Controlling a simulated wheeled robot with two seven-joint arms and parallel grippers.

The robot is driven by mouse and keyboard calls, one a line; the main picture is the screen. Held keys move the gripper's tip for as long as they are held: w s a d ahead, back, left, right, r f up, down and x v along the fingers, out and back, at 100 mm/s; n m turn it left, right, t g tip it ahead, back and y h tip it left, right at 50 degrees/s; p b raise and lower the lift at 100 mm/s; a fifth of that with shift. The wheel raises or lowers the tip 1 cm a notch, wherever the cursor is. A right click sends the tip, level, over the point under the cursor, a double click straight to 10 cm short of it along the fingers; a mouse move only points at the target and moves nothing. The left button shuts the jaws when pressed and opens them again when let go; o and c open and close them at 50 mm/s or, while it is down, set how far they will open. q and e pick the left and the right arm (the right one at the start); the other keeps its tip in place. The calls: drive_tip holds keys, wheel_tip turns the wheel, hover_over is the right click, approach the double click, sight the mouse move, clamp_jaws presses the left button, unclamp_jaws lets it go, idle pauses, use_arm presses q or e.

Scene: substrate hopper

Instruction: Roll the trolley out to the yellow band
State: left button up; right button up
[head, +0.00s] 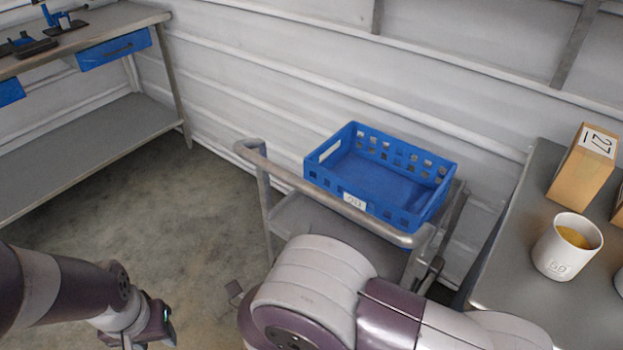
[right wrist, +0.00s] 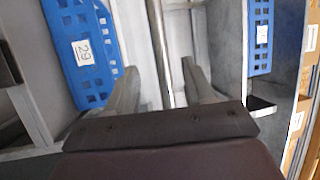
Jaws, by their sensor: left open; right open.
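The trolley (head: 300,184) is a grey metal cart with a raised handle rail along its near side, standing against the white wall. A blue crate (head: 380,185) labelled 29 sits on its top; it also shows in the right wrist view (right wrist: 85,55). My right gripper (right wrist: 158,68) is open, with a metal bar (right wrist: 160,45), apparently the trolley's handle, in line between its fingers. I cannot tell how deep the bar sits. My own arm hides the right gripper in the head view. My left gripper (head: 150,335) is open and empty, low over the floor. No yellow band is in view.
A grey bench (head: 90,140) with blue drawers stands at left. A grey table (head: 510,270) at right, close to the trolley, holds a white pot (head: 567,247) and a cardboard box (head: 582,168) marked 27. Bare concrete floor (head: 150,215) lies left of the trolley.

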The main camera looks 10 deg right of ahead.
drive_tip(key=x, duration=1.2)
drive_tip(key=shift+w+d+p, duration=0.2)
drive_tip(key=shift+w+p, duration=0.05)
drive_tip(key=shift+p, duration=0.05)
clamp_jaws()
